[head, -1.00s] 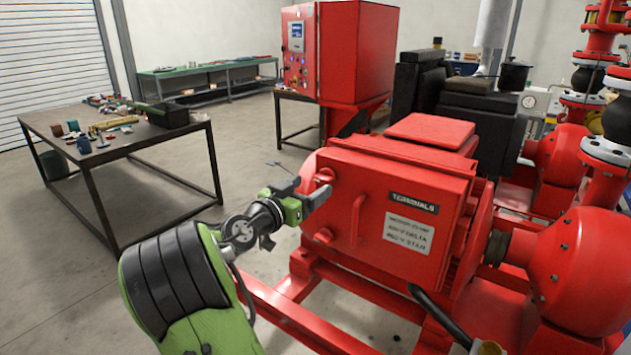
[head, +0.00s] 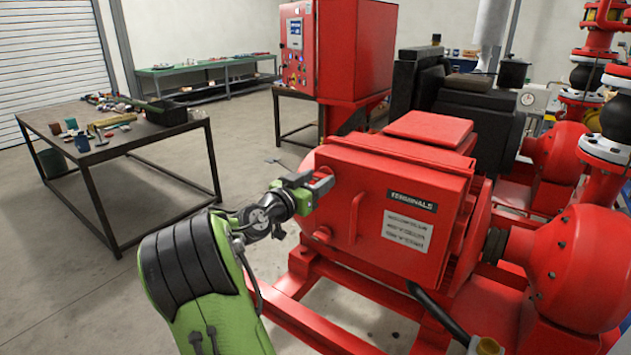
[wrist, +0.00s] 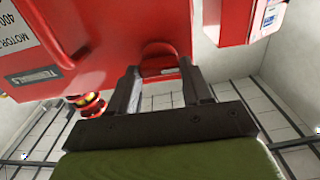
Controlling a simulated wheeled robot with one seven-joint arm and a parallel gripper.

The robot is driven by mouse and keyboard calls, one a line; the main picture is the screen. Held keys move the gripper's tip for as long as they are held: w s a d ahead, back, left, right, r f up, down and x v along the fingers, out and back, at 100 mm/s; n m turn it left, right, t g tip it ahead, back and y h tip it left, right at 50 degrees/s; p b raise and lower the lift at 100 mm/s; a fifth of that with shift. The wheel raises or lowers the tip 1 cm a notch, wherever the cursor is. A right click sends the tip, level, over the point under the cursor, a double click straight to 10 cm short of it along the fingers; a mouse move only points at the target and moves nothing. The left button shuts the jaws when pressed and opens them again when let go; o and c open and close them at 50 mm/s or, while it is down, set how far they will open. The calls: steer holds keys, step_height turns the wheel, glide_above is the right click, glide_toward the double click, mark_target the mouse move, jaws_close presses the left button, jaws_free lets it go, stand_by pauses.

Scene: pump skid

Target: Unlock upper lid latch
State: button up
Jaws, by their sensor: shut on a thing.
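The red terminal box (head: 410,190) with the "TERMINALS" label (head: 411,201) stands in front of me with its lid closed. The upper lid latch, a rounded red tab at the lid's left edge, lies between my fingers in the wrist view (wrist: 158,55); in the head view my fingers mostly cover it. My gripper (head: 322,182) is shut on this upper latch, and its fingertips (wrist: 160,80) are on either side of the tab. The lower latch (head: 323,234) is a red knob below on the same edge. A vertical red handle (head: 354,218) is on the lid.
A red pump casing (head: 575,255) stands right of the box. The red skid frame (head: 310,320) runs below. A control cabinet (head: 350,50) is behind. A table (head: 100,155) with tools is at left, with clear floor between.

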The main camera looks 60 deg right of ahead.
steer(key=n+p, duration=0.1)
steer(key=n, duration=0.3)
steer(key=shift+w+n, duration=0.1)
steer(key=shift+n, duration=0.2)
steer(key=n+p, duration=0.2)
steer(key=n, duration=0.2)
steer(key=shift+n+p, duration=0.3)
steer(key=n+p, duration=0.3)
steer(key=n, duration=0.1)
steer(key=shift+w+n, duration=0.1)
steer(key=shift+n, duration=0.2)
steer(key=shift+f+n+p, duration=0.15)
steer(key=shift+n+p, duration=1.45)
steer(key=shift+n, duration=0.5)
steer(key=o, duration=1.1)
steer(key=shift+c, duration=0.2)
